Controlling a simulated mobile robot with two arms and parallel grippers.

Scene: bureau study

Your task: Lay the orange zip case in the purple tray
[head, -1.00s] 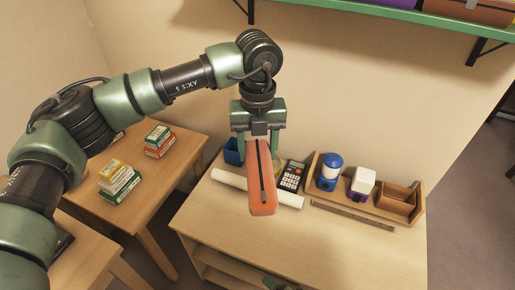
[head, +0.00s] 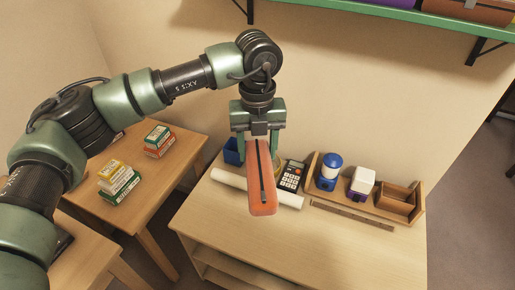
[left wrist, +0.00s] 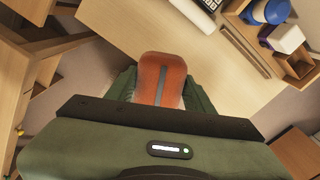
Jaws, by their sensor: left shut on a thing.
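The orange zip case (head: 262,190) has a dark zip down its middle. My left gripper (head: 257,140) is shut on its far end and holds it above the light wooden desk, tilted towards me. In the left wrist view the case (left wrist: 161,78) sits between the fingers of my left gripper (left wrist: 160,95). I cannot make out a purple tray for certain; a purple item (head: 487,9) is cut off by the top edge on the green shelf. My right gripper is not in view.
The desk (head: 330,245) is bare in front. Along its back are a white roll (head: 228,178), a calculator (head: 291,175), a ruler (head: 350,217) and a wooden organiser (head: 415,213). Stacked boxes (head: 118,180) stand on the left table (head: 85,207). The green shelf (head: 420,17) is above.

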